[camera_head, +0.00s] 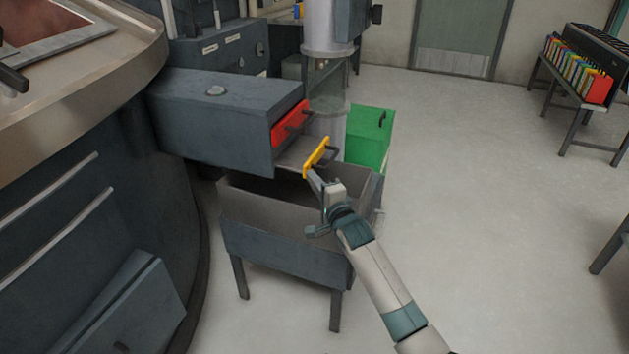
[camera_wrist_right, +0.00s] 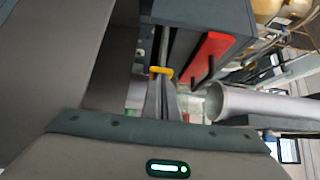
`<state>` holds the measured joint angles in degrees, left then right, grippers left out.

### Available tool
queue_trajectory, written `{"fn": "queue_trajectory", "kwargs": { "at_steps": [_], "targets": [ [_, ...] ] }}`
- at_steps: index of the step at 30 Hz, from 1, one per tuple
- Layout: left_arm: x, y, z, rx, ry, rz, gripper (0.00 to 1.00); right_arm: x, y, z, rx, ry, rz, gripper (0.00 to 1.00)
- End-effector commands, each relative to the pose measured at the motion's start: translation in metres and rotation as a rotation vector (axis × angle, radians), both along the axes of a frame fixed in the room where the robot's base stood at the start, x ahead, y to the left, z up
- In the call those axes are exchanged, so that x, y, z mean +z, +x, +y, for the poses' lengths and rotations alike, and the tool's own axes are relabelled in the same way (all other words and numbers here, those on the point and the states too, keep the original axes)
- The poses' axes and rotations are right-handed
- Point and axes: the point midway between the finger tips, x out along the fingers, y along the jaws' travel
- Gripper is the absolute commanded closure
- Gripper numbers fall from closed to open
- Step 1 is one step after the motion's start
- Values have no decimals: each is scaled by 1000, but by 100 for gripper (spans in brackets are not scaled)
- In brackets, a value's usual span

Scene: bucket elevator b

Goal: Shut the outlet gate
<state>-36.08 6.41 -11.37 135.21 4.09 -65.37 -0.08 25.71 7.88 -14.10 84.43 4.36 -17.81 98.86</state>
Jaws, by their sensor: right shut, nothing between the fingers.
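The outlet gate appears to be the grey sliding plate (camera_head: 297,150) with a yellow front piece (camera_head: 316,158) and a dark handle. It stands out from under the dark housing (camera_head: 225,112), above the open bin. My right gripper (camera_head: 313,180) is shut and empty, its fingertips close to the lower end of the yellow piece. In the right wrist view, the yellow piece (camera_wrist_right: 161,71) is just beyond the fingertips (camera_wrist_right: 162,84); I cannot tell whether they touch. My left gripper is not in view.
A red front with a dark handle (camera_head: 290,124) sits on the housing, close above the yellow piece. The open grey bin (camera_head: 285,235) on legs stands below. A vertical pipe (camera_head: 325,25) and a green box (camera_head: 369,139) stand behind.

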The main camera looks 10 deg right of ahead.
Motion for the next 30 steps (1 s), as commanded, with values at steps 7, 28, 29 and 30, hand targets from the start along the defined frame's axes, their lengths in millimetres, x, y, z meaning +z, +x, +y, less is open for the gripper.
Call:
{"fn": "queue_trajectory", "kwargs": {
  "at_steps": [7, 28, 29, 30],
  "targets": [
    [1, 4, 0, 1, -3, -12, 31, 1, 19, 28, 0, 6, -1, 100],
    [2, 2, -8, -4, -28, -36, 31, 2, 43, 64, 1, 2, -3, 100],
    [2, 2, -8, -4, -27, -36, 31, 2, 43, 64, 1, 2, -3, 100],
    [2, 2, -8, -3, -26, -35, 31, 3, 43, 64, 1, 3, -3, 100]
  ]
}}
